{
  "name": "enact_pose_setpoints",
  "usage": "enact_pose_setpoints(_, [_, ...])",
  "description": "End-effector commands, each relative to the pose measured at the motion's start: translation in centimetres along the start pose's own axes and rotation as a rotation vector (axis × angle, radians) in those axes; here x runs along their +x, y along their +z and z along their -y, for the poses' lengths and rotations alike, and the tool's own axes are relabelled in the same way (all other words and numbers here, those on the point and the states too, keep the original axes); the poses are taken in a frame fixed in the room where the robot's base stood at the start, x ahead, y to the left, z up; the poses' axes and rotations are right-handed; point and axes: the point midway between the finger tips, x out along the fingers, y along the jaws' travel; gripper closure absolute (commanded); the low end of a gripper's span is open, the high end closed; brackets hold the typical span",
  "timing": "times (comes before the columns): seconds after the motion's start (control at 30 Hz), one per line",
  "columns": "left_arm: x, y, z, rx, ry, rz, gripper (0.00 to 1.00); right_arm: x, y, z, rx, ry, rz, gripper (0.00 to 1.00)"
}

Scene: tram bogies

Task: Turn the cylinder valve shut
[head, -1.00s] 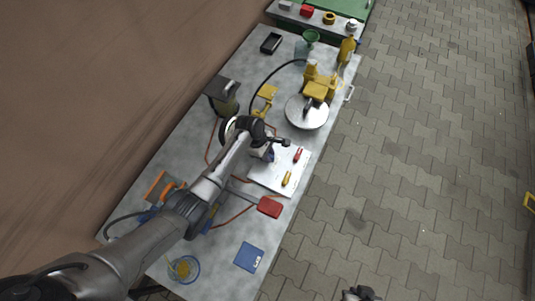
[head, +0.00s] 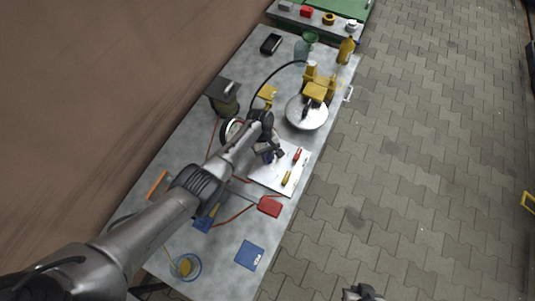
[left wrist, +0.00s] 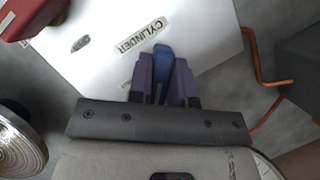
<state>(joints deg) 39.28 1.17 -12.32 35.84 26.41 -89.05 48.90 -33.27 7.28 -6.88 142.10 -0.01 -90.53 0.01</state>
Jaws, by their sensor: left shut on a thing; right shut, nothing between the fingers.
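A white panel (head: 262,180) lies on the grey workbench (head: 222,235). In the left wrist view the panel (left wrist: 90,60) carries a label (left wrist: 142,34) reading CYLINDER. A blue valve handle (left wrist: 163,58) stands beside this label. My left gripper (left wrist: 162,88) is shut on the blue handle, with its purple fingers on both sides of it and the handle's end sticking out past them. In the head view my left gripper (head: 270,156) is over the panel's upper part and partly hides the valve. My right gripper (head: 362,292) is shut and empty, off the bench at the bottom edge.
A red-handled tool (head: 297,155) and a yellow-handled one (head: 287,178) lie on the panel's right. A yellow machine (head: 315,90) with a round metal disc (head: 307,113) stands behind. A red block (head: 270,206) and a blue booklet (head: 249,255) lie nearer. The paved floor is clear.

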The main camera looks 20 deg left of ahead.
Motion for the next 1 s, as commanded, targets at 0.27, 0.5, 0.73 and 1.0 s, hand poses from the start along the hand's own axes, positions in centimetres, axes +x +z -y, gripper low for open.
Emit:
enact_pose_setpoints(0.27, [0.01,-0.03,-0.06,0.243,-0.102,0.0,1.0,0.51,0.13,0.16,0.005,-0.004,-0.001,1.0])
enact_pose_setpoints(0.5, [0.03,0.02,-0.06,0.448,-0.187,0.001,1.0,0.86,0.2,0.32,0.009,-0.007,-0.002,1.0])
enact_pose_setpoints(0.73, [-0.02,-0.01,-0.04,0.613,-0.255,0.0,1.0,1.02,0.25,0.35,0.01,-0.008,-0.002,1.0])
enact_pose_setpoints(1.0, [0.0,0.02,-0.05,0.743,-0.308,0.0,1.0,1.09,0.28,0.29,0.008,-0.006,-0.001,1.0])
